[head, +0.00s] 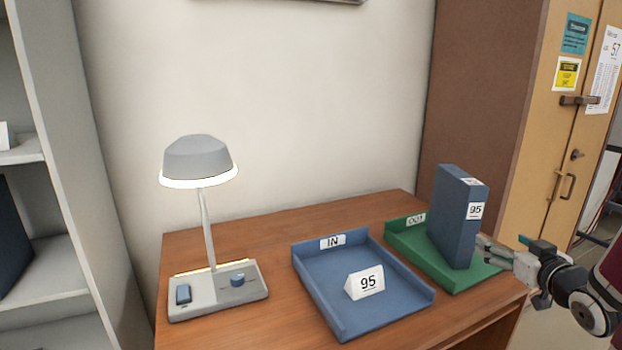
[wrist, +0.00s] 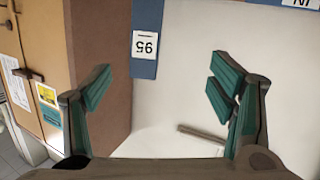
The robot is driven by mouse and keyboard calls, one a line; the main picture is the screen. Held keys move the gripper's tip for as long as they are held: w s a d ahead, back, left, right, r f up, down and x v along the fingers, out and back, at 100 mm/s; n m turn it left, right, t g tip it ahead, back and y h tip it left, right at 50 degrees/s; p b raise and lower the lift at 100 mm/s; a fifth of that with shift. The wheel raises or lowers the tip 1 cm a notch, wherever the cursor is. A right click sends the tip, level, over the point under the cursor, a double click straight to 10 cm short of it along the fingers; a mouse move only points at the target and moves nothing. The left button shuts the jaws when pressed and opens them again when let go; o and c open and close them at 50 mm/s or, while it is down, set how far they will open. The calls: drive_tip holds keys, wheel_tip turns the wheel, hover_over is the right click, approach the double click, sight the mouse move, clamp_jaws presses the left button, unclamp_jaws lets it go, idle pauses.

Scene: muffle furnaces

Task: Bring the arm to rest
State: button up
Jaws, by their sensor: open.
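My gripper (head: 507,249) is at the right of the desk in the head view, beside the blue binder (head: 457,215) labelled 95. In the wrist view my gripper (wrist: 160,90) has its teal-padded fingers wide apart with nothing between the tips. The binder stands upright in the green OUT tray (head: 455,278). I cannot tell from the head view whether a fingertip touches the binder.
A blue IN tray (head: 403,316) holding a white 95 tent card (head: 366,283) lies left of the green tray. A lit lamp (head: 199,160) stands on the desk at left. A grey shelf (head: 60,180) is far left. A tan cabinet (head: 553,140) stands behind at right.

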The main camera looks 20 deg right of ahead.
drive_tip(key=a+r+g+p, duration=0.3)
drive_tip(key=a+r, duration=0.4)
drive_tip(key=a, duration=0.2)
drive_tip(key=a+r+g+p, duration=0.3)
drive_tip(key=a+r, duration=0.3)
drive_tip(key=a, duration=0.3)
drive_tip(key=s+a+r+n+g+y+p, duration=0.1)
drive_tip(key=s+a+r+g+y+p, duration=0.1)
drive_tip(key=s+a, duration=0.8)
drive_tip(key=s+a+r+n+g+y+p, duration=0.1)
drive_tip(key=s+a+r+g+y+p, duration=0.1)
drive_tip(key=s+a, duration=0.9)
drive_tip(key=shift+a+n+g+y, duration=0.3)
drive_tip(key=shift+a+g+y, duration=0.1)
drive_tip(key=shift+a+y, duration=0.4)
drive_tip(key=shift+f, duration=0.1)
